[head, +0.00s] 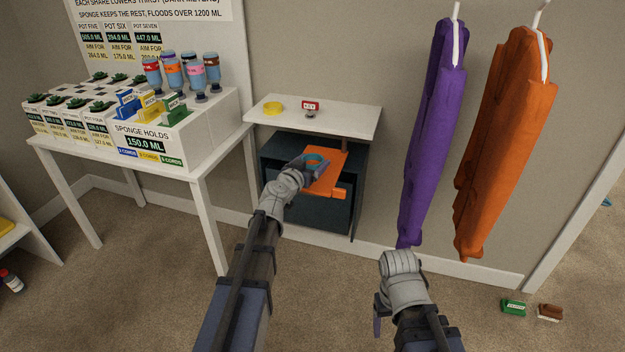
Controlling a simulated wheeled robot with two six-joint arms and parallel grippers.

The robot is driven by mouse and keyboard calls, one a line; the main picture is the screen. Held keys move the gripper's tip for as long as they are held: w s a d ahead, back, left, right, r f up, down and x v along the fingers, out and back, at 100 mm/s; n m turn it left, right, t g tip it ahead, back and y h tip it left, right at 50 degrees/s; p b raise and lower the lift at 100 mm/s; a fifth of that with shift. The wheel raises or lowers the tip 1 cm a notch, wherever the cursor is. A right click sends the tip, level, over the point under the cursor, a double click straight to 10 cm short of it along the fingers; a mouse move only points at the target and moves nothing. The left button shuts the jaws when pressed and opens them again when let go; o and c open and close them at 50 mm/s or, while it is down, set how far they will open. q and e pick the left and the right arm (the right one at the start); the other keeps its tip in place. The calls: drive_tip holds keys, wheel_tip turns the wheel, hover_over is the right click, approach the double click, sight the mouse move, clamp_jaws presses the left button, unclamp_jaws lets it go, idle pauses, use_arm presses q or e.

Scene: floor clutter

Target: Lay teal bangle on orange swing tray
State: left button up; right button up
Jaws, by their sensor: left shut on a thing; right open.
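The orange swing tray (325,184) juts out from the dark cabinet under the white top. The teal bangle (317,157) is over the tray's far left part. My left gripper (311,163) is shut on the bangle, and its fingers partly hide it. I cannot tell whether the bangle touches the tray. My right gripper (379,317) is open, low over the carpet at the front, far from the tray, and only part of its fingers shows.
A white table (200,158) with plants and bottles is on the left. Purple (432,130) and orange (508,125) hanging covers are on the right. Brushes (514,307) lie on the carpet.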

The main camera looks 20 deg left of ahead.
use_arm(q)
drive_tip(key=shift+f+b, duration=1.85)
drive_tip(key=shift+f, duration=0.1)
drive_tip(key=o, duration=1.1)
drive_tip(key=shift+r, duration=0.25)
drive_tip(key=p+v, duration=0.2)
drive_tip(key=v, duration=1)
drive_tip(key=shift+f, duration=0.15)
